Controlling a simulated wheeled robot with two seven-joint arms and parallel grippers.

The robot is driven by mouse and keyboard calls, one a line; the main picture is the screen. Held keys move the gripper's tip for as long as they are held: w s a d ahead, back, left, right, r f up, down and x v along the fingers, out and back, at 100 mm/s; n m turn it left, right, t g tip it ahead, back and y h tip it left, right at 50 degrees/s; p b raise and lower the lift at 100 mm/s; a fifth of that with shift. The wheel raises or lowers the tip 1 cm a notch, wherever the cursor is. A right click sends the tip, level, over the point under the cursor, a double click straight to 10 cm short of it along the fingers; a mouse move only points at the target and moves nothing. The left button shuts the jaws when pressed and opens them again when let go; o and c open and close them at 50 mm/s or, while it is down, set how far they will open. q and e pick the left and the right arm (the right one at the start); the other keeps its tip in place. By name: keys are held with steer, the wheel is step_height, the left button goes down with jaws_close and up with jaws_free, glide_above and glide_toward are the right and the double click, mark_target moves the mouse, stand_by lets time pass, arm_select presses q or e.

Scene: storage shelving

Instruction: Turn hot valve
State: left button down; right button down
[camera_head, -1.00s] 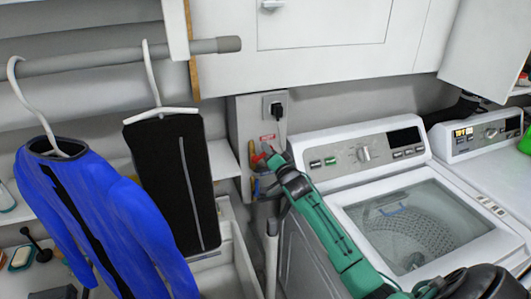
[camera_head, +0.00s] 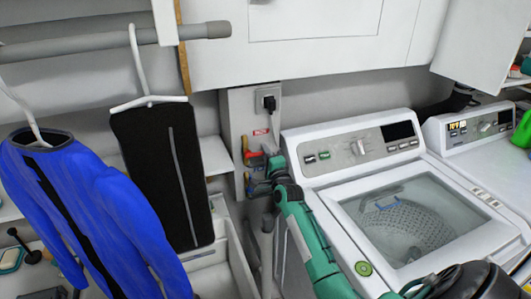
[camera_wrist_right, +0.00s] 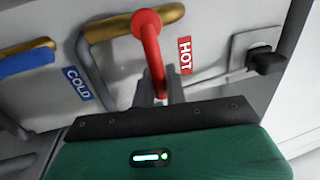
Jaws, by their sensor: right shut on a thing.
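The hot valve has a red handle (camera_wrist_right: 150,50) on a brass pipe, beside a red HOT label (camera_wrist_right: 185,56) in the right wrist view. My right gripper (camera_wrist_right: 160,92) is shut on the lower end of this handle, one finger on each side. The handle points down toward my gripper. In the head view my right gripper (camera_head: 259,176) is at the valve panel (camera_head: 237,128), left of the washer; it hides part of the valves. The cold valve's blue handle (camera_wrist_right: 27,60) is to the left, beside a blue COLD label (camera_wrist_right: 77,84). My left gripper is not in view.
A wall outlet with a black plug (camera_head: 269,102) is just above the valves. A washing machine (camera_head: 330,190) stands close to the right. A black garment (camera_head: 160,180) and a blue jacket (camera_head: 100,220) hang to the left.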

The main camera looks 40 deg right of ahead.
stand_by(0.5)
steer(key=c, duration=1.5)
jaws_free()
steer(key=shift+f, duration=0.1)
steer(key=shift+b+v, duration=1.75)
steer(key=shift+v, duration=5.15)
